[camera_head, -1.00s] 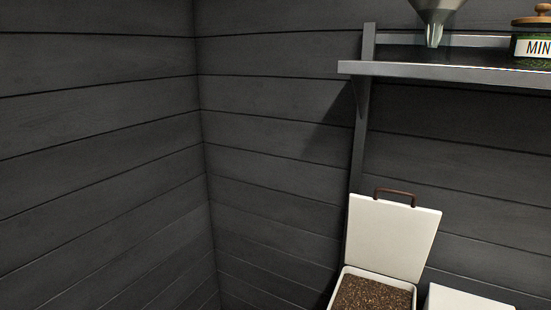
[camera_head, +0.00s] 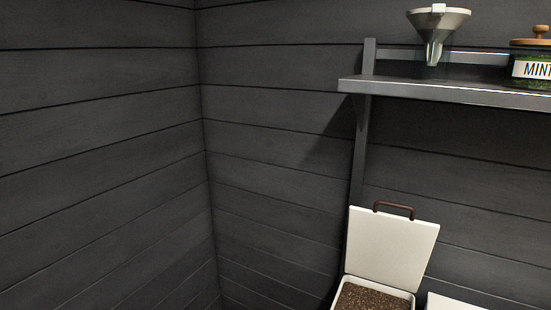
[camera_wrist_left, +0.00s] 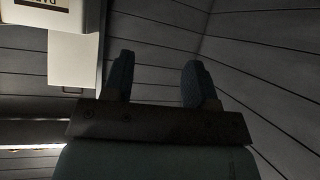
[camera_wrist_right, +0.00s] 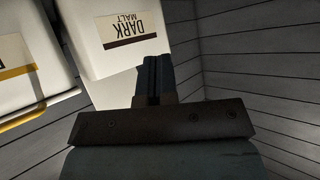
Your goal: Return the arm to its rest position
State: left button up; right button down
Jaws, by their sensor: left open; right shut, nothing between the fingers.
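My left gripper (camera_wrist_left: 160,82) is open and empty in the left wrist view, its two dark fingers apart in front of the plank wall. My right gripper (camera_wrist_right: 153,80) is shut in the right wrist view, its fingers together with nothing between them. Its fingertips overlap the lower edge of a white bin labelled "DARK MALT" (camera_wrist_right: 95,62) in that view; I cannot tell if they touch it. Neither arm shows in the head view.
In the head view, a white bin with its lid (camera_head: 390,245) raised holds brown grain (camera_head: 372,298). A grey shelf (camera_head: 450,92) above carries a metal funnel (camera_head: 437,25) and a mint jar (camera_head: 532,68). Dark plank walls (camera_head: 100,150) meet in a corner at left.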

pick_arm(q)
notch_tip(320, 180, up, 14)
jog(key=s+a+p, duration=0.1)
jog(key=a+p, duration=0.1)
jog(key=p, duration=1.8)
jog(key=shift+s+g+y+p, duration=0.2)
jog(key=shift+g+y+p, duration=0.1)
jog(key=shift+p, duration=0.05)
pick_arm(e)
notch_tip(320, 180, up, 15)
jog(key=s+d, duration=0.1)
jog(key=shift+s+d+h, duration=0.15)
jog(key=shift+d+h, duration=0.15)
jog(key=shift+d, duration=0.1)
pick_arm(q)
jog(key=shift+r, duration=0.1)
